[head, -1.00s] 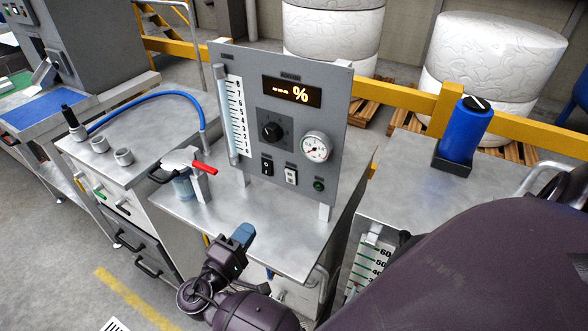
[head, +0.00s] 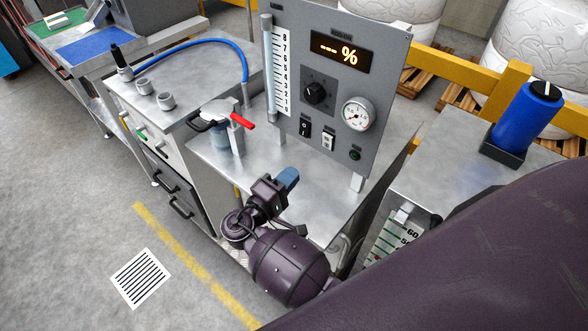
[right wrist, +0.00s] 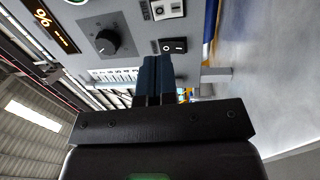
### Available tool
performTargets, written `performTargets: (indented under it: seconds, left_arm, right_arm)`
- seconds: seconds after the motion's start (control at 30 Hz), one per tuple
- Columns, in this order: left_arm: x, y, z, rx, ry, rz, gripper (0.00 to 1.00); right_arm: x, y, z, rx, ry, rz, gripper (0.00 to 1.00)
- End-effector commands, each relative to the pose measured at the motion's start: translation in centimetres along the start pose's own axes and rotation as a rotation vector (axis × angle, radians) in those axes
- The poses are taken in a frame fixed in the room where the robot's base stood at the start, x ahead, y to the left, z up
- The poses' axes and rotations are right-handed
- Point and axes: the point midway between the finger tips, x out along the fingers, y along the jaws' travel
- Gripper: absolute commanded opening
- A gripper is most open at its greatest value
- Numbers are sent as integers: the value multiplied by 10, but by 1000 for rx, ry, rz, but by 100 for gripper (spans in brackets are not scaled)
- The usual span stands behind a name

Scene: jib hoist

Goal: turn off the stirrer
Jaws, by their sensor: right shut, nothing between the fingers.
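A grey upright control panel (head: 330,85) stands on a metal bench. It carries a lit display (head: 341,52) showing dashes and a percent sign, a black knob (head: 314,92), a black rocker switch (head: 304,129), a white rocker switch (head: 328,140) and a green button (head: 355,155). My left gripper is not in view.
A round gauge (head: 357,114) and a scaled tube (head: 268,68) are on the panel. A red-handled valve (head: 240,121) stands left of my right gripper. A blue cylinder (head: 527,108) stands on the right bench. The bench top before the panel is mostly clear.

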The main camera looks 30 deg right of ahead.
Motion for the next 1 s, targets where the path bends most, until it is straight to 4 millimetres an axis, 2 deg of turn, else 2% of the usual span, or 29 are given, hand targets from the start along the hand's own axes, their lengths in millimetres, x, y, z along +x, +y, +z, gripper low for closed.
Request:
performTargets:
  seconds: [0.4,0.6,0.8,1.0]
  left_arm:
    - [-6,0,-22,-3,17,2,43]
    - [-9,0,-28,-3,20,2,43]
    - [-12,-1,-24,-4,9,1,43]
    - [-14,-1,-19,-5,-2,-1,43]
  right_arm:
    - [75,2,0,-1,-1,3,0]
    - [103,2,0,0,0,2,0]
    - [116,1,0,0,0,-1,0]
    - [119,0,0,0,0,-1,0]
